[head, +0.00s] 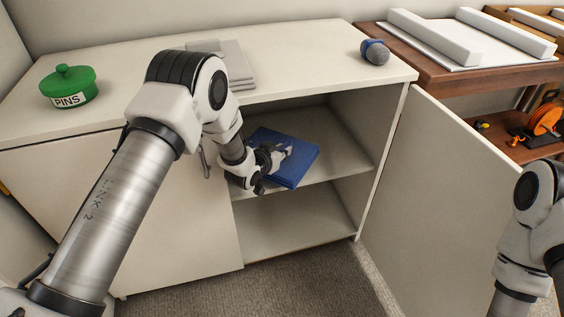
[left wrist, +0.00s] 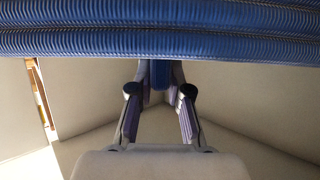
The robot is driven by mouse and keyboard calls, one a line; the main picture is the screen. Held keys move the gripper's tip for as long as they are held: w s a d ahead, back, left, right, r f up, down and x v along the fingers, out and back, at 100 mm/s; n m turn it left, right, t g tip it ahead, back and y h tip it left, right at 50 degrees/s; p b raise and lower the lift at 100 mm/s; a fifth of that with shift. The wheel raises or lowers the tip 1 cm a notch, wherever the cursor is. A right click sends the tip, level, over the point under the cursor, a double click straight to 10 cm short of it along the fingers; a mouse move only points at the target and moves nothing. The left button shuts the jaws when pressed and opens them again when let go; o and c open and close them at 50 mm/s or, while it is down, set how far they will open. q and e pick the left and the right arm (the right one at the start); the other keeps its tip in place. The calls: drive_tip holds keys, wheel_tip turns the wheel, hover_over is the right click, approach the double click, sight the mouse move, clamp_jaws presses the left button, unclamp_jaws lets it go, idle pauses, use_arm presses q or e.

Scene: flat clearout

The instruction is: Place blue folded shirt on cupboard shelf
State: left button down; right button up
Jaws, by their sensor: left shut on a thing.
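The blue folded shirt (head: 306,158) is inside the open cupboard, over the front part of the cupboard shelf (head: 345,160). I cannot tell whether it rests on the shelf or hangs just above it. My left gripper (head: 277,157) reaches in from the left and is shut on the shirt, hiding part of it. In the left wrist view the ribbed blue folds (left wrist: 160,35) fill the top, with a blue part between the fingers of my left gripper (left wrist: 160,85). My right gripper is out of view; only my right arm shows at the lower right.
The cupboard's right door (head: 450,195) stands open; its left door (head: 130,205) is shut beside my arm. The lower compartment (head: 300,215) is empty.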

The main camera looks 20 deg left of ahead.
use_arm(q)
drive_tip(key=shift+f+b, duration=0.45)
drive_tip(key=shift+f, duration=1.15)
drive_tip(key=shift+f, duration=0.15)
drive_tip(key=c, duration=1.1)
unclamp_jaws()
